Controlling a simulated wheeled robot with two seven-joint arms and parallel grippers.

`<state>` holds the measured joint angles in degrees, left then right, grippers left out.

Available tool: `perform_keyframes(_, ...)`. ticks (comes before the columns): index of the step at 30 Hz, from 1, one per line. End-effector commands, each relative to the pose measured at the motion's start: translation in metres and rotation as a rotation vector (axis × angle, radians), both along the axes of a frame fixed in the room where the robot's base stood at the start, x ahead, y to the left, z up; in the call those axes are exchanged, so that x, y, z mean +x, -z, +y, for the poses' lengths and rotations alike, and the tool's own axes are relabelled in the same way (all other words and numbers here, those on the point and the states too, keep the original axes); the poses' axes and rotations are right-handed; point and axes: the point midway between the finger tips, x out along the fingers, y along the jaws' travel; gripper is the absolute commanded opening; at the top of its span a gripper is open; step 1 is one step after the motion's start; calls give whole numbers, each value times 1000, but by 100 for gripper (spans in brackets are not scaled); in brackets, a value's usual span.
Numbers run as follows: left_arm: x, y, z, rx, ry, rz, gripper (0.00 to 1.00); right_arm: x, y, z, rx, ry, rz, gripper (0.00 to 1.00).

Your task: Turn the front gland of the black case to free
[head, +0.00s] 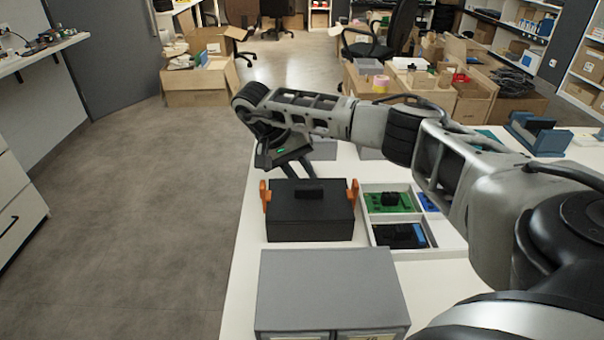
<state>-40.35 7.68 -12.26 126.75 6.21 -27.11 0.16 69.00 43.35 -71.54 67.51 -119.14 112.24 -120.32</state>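The black case (309,221) stands on the white table in the head view, with a dark raised block (309,194) on its lid. An orange clip (265,194) is at its left side and another orange clip (353,190) at its right side. I cannot make out a gland on the face toward me; the far face is hidden. My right gripper (302,172) reaches in from the right and points down at the case's far edge. Its two dark fingers show apart, with nothing seen between them. Whether they touch the case is unclear. My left gripper is out of view.
A white divided tray (433,248) with a green board (388,203) and dark and blue parts lies right of the case. A grey box (330,280) stands nearer to me. Grey items lie behind the case, partly hidden by my arm. Open floor lies left of the table.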

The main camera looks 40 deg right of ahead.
Motion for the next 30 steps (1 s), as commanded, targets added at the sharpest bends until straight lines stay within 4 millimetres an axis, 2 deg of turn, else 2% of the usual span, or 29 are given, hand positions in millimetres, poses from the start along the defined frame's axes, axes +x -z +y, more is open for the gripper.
perform_keyframes(8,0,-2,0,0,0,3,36,-1,-2,-2,33,1,-27,0)
perform_keyframes(17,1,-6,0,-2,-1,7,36,-4,-4,-5,177,2,-149,0)
perform_keyframes(30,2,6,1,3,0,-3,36,-8,-2,-10,401,2,-340,0)
